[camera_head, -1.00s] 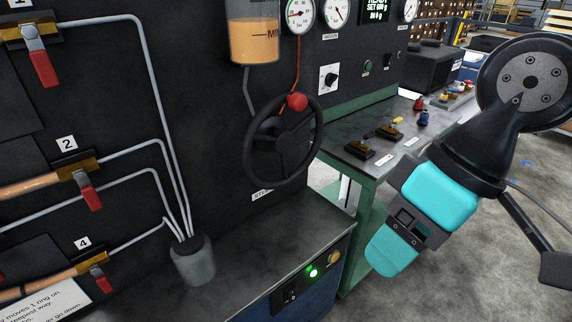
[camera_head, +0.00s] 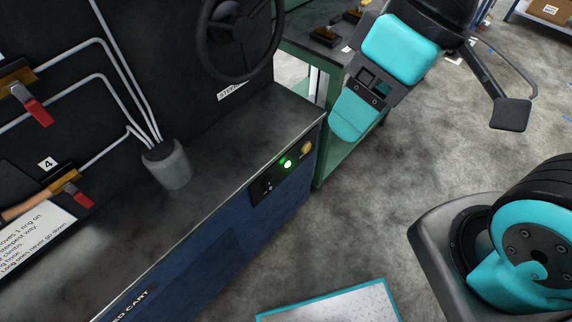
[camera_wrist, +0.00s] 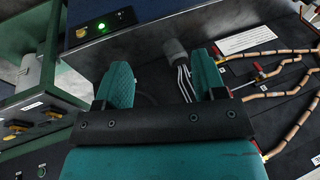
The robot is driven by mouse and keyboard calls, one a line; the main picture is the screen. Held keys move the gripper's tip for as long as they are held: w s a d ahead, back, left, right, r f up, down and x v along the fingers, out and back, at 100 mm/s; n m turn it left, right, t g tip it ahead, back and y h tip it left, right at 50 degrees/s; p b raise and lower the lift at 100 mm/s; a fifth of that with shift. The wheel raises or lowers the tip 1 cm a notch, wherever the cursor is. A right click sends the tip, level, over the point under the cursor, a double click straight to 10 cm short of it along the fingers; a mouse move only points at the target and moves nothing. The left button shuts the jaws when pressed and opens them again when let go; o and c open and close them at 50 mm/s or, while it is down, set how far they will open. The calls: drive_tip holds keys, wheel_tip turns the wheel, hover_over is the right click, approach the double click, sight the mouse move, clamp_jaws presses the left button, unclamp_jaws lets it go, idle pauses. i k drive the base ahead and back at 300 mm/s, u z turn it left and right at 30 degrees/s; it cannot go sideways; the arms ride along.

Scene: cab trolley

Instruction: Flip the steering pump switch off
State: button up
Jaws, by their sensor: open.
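A small dark panel on the blue cart front holds a black rocker switch (camera_head: 267,184), a green lamp (camera_head: 287,164) and a yellow knob (camera_head: 306,147). The lamp is lit. No label by the switch is readable, and I cannot tell which way its rocker is tipped. The switch also shows at the top left of the wrist view (camera_wrist: 123,17). My gripper (camera_head: 350,115) is to the right of the panel in the head view, apart from it. In the wrist view my gripper (camera_wrist: 163,77) has two teal fingers spread apart with nothing between them.
The cart's dark top (camera_head: 215,165) carries a grey cup (camera_head: 167,164) with pipes in it. A black steering wheel (camera_head: 241,30) is above. A green bench (camera_head: 335,165) stands behind my gripper. The floor (camera_head: 340,235) before the panel looks open, with a teal-edged plate (camera_head: 335,303) lower down.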

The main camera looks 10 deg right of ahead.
sight(269, 185)
drive_tip(key=z, duration=1.55)
drive_tip(key=k, duration=0.65)
drive_tip(key=u, duration=0.95)
